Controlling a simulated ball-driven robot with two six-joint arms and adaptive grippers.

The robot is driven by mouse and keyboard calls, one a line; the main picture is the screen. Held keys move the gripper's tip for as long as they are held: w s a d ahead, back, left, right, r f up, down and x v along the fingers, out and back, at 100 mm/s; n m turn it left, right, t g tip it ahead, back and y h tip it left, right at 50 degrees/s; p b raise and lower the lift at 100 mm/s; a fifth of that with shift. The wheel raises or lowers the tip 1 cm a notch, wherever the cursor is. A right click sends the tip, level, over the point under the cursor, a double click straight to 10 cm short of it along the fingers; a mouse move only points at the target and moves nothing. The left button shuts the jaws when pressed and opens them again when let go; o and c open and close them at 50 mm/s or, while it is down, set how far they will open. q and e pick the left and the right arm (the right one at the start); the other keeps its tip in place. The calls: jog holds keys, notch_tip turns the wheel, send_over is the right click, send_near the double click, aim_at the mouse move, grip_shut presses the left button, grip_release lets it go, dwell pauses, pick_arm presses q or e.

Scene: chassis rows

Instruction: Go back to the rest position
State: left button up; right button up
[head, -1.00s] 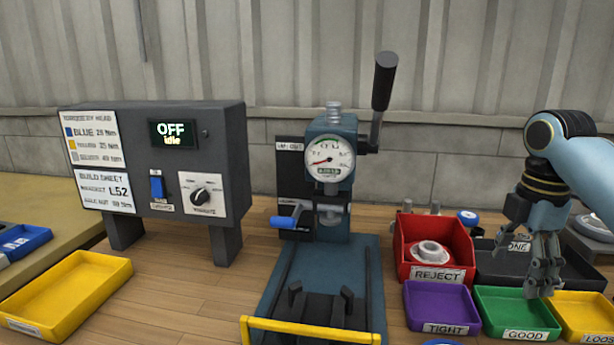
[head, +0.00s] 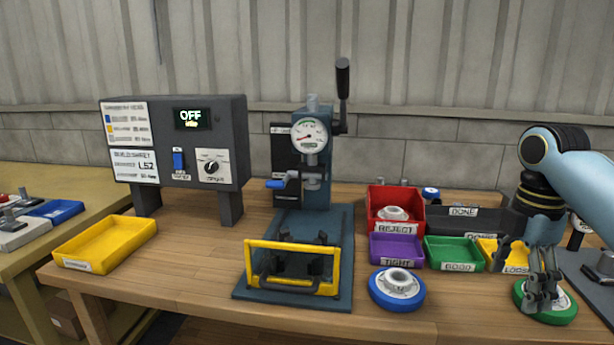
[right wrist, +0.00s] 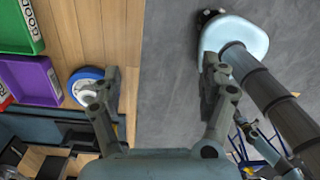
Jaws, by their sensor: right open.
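My right gripper (head: 543,290) hangs at the right side of the head view, fingers down, in front of a green-rimmed round part (head: 560,306) near the table's front edge. In the right wrist view its two fingers (right wrist: 163,90) are spread apart with nothing between them, over the table edge and grey floor. The arm enters from the right. My left gripper is not in the head view.
A press (head: 312,160) with a yellow guard (head: 293,247) stands mid-table. Right of it are the red REJECT bin (head: 396,200), purple TIGHT bin (head: 397,248) and green GOOD bin (head: 453,253). A blue-rimmed part (head: 397,289) lies in front. A control box (head: 180,150) stands left.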

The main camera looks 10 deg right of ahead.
pick_arm(q)
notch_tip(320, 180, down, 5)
jog(key=b, duration=0.4)
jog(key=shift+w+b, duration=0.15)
jog(key=shift+b, duration=0.2)
pick_arm(e)
jog(key=s+a+f+m, duration=0.3)
jog(key=s+f+m, duration=0.2)
jog(key=s+f, duration=0.9)
jog(key=s+a+f+m+t, duration=0.1)
jog(key=s+a+f+m, duration=0.2)
jog(key=s+f, duration=1.1)
jog(key=s+a+f+m, duration=0.3)
jog(key=s+f+m, duration=0.5)
jog(key=s+f, duration=0.6)
notch_tip(320, 180, down, 10)
jog(key=shift+s+r+m+h, duration=0.2)
jog(key=shift+s+m+h, duration=0.1)
jog(key=shift+s+h, duration=0.1)
